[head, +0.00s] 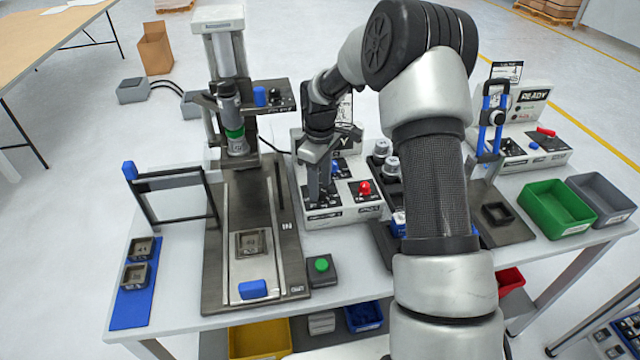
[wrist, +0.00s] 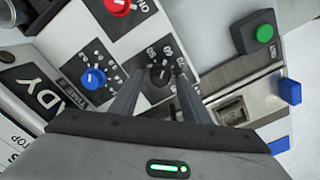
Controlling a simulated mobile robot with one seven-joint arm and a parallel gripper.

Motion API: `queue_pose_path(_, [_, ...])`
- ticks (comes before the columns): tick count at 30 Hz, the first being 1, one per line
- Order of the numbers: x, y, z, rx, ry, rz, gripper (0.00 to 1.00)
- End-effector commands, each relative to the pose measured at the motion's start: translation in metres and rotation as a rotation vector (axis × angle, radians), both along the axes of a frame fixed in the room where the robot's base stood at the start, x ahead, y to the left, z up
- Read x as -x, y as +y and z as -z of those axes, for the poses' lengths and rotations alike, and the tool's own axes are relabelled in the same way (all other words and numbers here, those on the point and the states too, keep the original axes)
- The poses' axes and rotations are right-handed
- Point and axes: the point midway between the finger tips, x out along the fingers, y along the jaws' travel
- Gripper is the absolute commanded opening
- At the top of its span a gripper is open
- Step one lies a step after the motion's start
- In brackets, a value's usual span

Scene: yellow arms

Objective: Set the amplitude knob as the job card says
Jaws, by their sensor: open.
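The control box (head: 350,212) stands mid-table with a red knob (head: 364,188), a blue knob (head: 335,167) and a black knob, which my gripper hides in the head view. In the wrist view the black knob (wrist: 159,76) sits on a numbered dial, close to my fingertips. The blue knob (wrist: 93,78) and red knob (wrist: 117,7) lie to its left and upper left. Which knob is labelled amplitude is not readable. My gripper (head: 318,196) points down, fingers apart on either side of the black knob; contact is unclear. A white card (head: 345,107) behind the box is mostly hidden and unreadable.
A press (head: 228,90) with a metal base plate stands left of the box. A green button (head: 321,265) sits in front. Small dark-topped containers (head: 390,166) stand to the box's right, near my arm. Green (head: 556,207) and grey bins stand at the right.

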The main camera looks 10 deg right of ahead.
Motion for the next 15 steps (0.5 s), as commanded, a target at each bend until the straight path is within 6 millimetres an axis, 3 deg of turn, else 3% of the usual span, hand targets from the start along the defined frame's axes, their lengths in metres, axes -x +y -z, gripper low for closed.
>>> queue_pose_path(10, [0.0001, 0.0001, 0.0057, 0.000, 0.000, 0.000, 0.42])
queue_pose_path(11, [0.0001, 0.0001, 0.0057, 0.000, 0.000, 0.000, 0.41])
queue_pose_path(15, [0.0001, 0.0001, 0.0055, 0.000, 0.000, 0.000, 0.17])
